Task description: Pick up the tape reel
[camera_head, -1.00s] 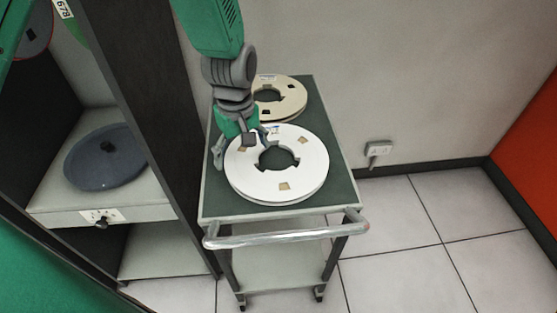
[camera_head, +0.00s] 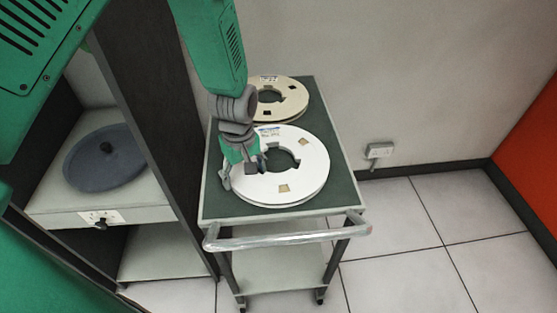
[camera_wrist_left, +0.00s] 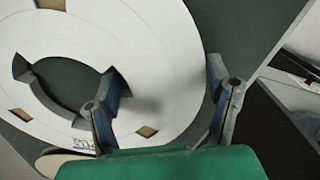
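The white tape reel (camera_head: 305,180) lies flat on the trolley's dark green top, nearer the handle. It also fills much of the left wrist view (camera_wrist_left: 110,35). My left gripper (camera_head: 243,176) is at the reel's left side, fingers pointing down. In the left wrist view, the open gripper (camera_wrist_left: 163,78) has one finger over the reel near its centre hole and the other just beyond its outer rim. I see reel surface between the fingers; whether they touch it I cannot tell. A cream reel (camera_head: 290,100) lies behind the white one. My right gripper is not visible.
The trolley (camera_head: 338,190) has a metal handle (camera_head: 285,238) at its front. A dark cabinet (camera_head: 150,90) stands close on the left, with a dark blue reel (camera_head: 105,165) inside. The wall is behind; the tiled floor (camera_head: 430,230) to the right is clear.

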